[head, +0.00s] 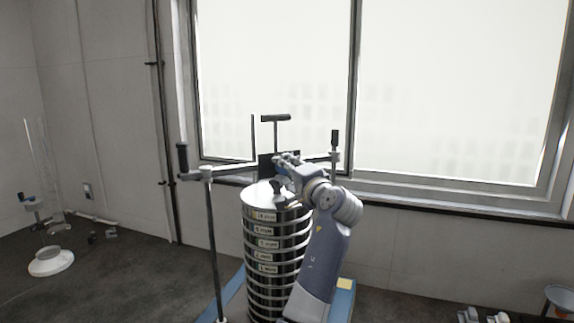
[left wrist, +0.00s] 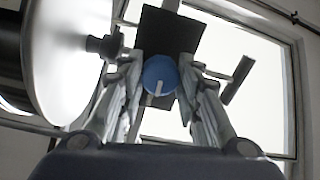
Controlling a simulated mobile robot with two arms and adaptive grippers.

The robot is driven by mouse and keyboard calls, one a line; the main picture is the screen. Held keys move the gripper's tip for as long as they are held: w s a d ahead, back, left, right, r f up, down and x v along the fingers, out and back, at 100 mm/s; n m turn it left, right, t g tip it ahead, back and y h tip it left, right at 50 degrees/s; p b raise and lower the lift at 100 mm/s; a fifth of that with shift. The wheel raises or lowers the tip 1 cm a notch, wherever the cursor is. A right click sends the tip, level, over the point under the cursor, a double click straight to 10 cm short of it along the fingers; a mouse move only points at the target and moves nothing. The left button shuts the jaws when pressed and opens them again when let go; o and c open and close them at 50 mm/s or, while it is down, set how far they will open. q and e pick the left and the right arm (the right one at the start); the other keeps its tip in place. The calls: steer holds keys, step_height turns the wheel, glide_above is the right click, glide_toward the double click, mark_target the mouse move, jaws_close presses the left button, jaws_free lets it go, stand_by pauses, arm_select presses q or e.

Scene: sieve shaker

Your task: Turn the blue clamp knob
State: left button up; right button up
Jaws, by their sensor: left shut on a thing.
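The blue clamp knob (left wrist: 160,74) is a round blue disc with a pale pointer line, seen between the fingers of my left gripper (left wrist: 161,85) in the left wrist view. The gripper is shut on the knob, one finger on each side. In the head view my left gripper (head: 284,162) is above and just behind the top of the sieve stack (head: 266,193), largely covering the knob there. The stack is a tall column of metal sieves with labels on its side. My right gripper is in neither view.
A clamp crossbar (head: 235,168) runs over the stack, with a rod (head: 212,240) at the left and black handles (head: 182,158) standing up. A black T-handle (head: 275,118) rises behind. A white round-based item (head: 51,262) stands at the far left. The counter between is mostly clear.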

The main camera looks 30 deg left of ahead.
arm_select(q)
steer(key=shift+a+r+m, duration=0.1)
steer(key=shift+m, duration=0.3)
steer(key=o, duration=1.1)
steer(key=shift+a, duration=0.15)
steer(key=shift+s+d, duration=0.15)
steer(key=shift+d, duration=0.3)
steer(key=v, duration=1.1)
steer(key=shift+s, duration=0.2)
steer(key=shift+f, duration=0.2)
